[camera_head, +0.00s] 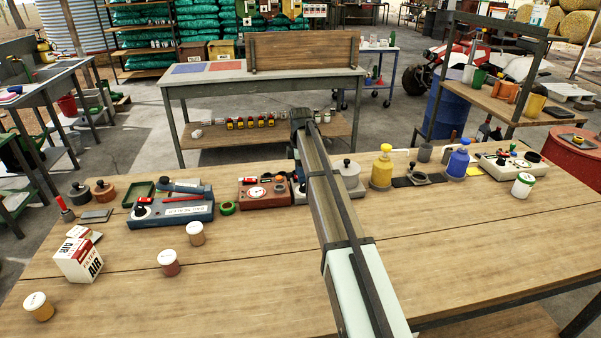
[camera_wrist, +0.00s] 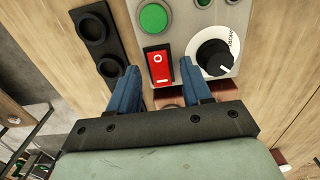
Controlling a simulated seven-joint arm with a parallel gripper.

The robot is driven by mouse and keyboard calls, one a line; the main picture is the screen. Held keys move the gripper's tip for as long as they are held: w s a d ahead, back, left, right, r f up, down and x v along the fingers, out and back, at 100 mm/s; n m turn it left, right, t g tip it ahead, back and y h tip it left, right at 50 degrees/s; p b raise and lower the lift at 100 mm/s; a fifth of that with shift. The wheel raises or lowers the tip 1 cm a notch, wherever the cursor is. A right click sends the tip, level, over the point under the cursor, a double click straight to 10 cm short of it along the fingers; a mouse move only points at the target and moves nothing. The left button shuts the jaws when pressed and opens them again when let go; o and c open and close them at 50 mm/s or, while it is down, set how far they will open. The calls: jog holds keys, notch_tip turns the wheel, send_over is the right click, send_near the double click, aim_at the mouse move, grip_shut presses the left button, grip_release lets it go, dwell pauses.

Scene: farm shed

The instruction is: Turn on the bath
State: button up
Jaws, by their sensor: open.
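The wrist view shows a grey control panel (camera_wrist: 190,32) with a red rocker switch (camera_wrist: 160,68) in a black frame. A white ring mark shows on the switch; I cannot tell which way it is tipped. A black knob (camera_wrist: 212,57) on a white dial is right of it, and a green round button (camera_wrist: 153,18) is above. My gripper (camera_wrist: 162,82) is open and empty, its blue fingers on either side of the switch's lower end; I cannot tell whether they touch anything. In the head view my arm hides the panel and most of the gripper.
On the wooden bench (camera_head: 220,290) stand a blue toolbox-like unit (camera_head: 170,212), a red unit with a dial (camera_head: 263,191), a yellow bottle (camera_head: 382,168), a blue bottle (camera_head: 458,160) and several small jars. A black two-hole piece (camera_wrist: 95,32) is left of the panel. The bench front is mostly clear.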

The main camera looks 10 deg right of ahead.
jog(key=shift+c, duration=0.4)
grip_shut()
jog(key=shift+a+h, duration=0.2)
jog(key=shift+h, duration=0.6)
jog(key=shift+o, duration=0.4)
grip_release()
